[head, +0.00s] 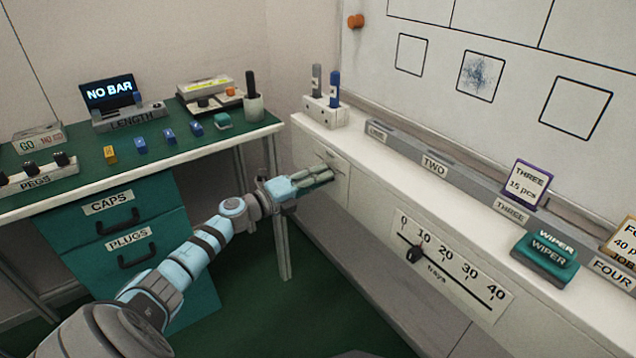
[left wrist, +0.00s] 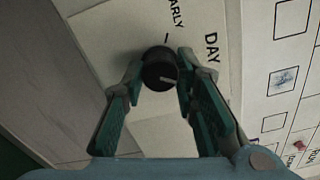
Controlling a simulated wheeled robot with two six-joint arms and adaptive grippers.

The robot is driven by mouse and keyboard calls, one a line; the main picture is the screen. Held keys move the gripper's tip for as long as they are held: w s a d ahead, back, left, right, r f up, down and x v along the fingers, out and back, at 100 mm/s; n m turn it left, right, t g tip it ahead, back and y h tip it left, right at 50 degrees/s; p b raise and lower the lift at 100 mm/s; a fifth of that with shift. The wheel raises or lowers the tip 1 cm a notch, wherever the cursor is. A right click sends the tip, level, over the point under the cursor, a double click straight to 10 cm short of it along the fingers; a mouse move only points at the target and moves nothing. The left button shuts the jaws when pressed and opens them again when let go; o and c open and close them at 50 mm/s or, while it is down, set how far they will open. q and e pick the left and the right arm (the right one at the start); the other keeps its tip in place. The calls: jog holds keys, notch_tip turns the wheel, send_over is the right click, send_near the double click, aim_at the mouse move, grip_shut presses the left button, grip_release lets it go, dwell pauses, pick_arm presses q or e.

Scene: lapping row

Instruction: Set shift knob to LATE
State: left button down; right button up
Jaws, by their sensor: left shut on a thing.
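The shift knob (left wrist: 159,68) is a round black knob on a white plate (left wrist: 115,28), seen in the left wrist view. EARLY and DAY are printed near it, and a LATE label is not visible. A pale mark shows on the knob's lower right; I cannot tell which setting it points to. My left gripper (head: 312,178) is shut on the knob, with one finger on either side of it. In the head view the gripper hides the knob, and part of the plate (head: 339,164) shows on the front of the white ledge. My right gripper is not in view.
A trays slider (head: 414,254) with a 0 to 40 scale is on the ledge front, right of my left gripper. A marker holder (head: 322,113) and a teal wiper (head: 545,257) stand on the ledge. A green-topped bench (head: 84,166) is at the left.

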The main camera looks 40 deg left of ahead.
pick_arm(q)
jog(key=shift+f+m+b, duration=0.1)
jog(key=shift+m+b, duration=0.95)
jog(key=shift+m, duration=1.45)
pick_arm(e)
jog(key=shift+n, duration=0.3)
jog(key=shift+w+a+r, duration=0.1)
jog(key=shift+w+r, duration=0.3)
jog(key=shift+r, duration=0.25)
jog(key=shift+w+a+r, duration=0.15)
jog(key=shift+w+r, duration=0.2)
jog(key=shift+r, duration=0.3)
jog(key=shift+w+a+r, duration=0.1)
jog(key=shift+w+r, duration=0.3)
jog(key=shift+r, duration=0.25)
pick_arm(q)
jog(key=c, duration=1.3)
grip_release()
jog(key=shift+s, duration=0.1)
jog(key=v, duration=0.7)
jog(key=shift+s+a, duration=0.1)
jog(key=shift+s, duration=0.05)
